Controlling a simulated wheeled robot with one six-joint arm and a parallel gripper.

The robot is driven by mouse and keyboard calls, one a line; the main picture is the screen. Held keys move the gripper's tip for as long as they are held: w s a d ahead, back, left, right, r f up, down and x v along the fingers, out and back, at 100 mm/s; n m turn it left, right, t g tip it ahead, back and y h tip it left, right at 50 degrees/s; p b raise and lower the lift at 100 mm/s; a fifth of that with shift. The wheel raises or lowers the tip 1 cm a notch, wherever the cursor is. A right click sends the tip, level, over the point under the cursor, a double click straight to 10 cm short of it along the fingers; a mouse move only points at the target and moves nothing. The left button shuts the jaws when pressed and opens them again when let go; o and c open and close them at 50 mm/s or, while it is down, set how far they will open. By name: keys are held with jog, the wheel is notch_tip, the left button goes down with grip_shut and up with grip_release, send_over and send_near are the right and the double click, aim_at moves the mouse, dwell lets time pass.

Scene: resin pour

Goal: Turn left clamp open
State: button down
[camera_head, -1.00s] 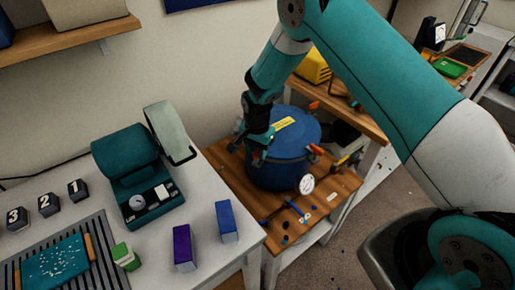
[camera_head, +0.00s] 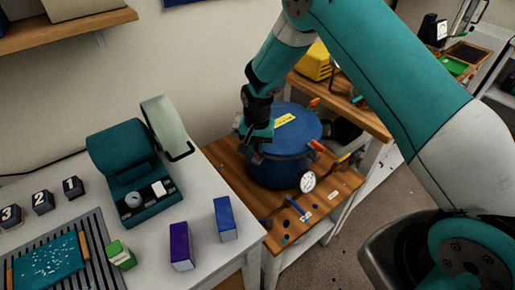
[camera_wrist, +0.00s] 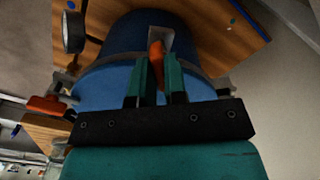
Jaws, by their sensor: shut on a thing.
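The blue pressure pot (camera_head: 280,172) stands on the wooden side table, its lid on, with a yellow label (camera_head: 285,119) on top. Orange-handled clamps sit around its rim: one at the front right (camera_head: 317,146) and one at the back (camera_head: 314,102). My gripper (camera_head: 259,135) is at the pot's left rim. In the wrist view its two teal fingers (camera_wrist: 155,85) are shut on the orange handle of the left clamp (camera_wrist: 156,52), which shows between them. Another orange clamp handle (camera_wrist: 48,104) is at the left of that view. My gripper hides most of the left clamp in the head view.
A white dial gauge (camera_head: 308,181) is on the pot's front. The white table (camera_head: 205,254) to the left holds a teal machine (camera_head: 130,160), a purple box (camera_head: 181,246) and a blue box (camera_head: 225,219). A wooden bench with a yellow case (camera_head: 316,63) stands behind.

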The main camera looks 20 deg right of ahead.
jog(key=n+b, duration=0.1)
jog(key=n, duration=0.3)
jog(key=n+b, duration=0.1)
jog(key=n, duration=0.2)
jog(key=shift+b, duration=0.4)
jog(key=n+b, duration=0.1)
jog(key=n, duration=0.5)
jog(key=shift+d+n, duration=0.1)
jog(key=shift+n, duration=0.3)
jog(key=shift+w+r+b, duration=0.1)
jog(key=shift+b, duration=0.2)
jog(key=c, duration=1.2)
grip_release()
jog(key=shift+o, duration=0.2)
notch_tip(320, 180, up, 17)
jog(key=b, duration=0.2)
jog(key=shift+r+b, duration=0.15)
jog(key=shift+b, duration=0.15)
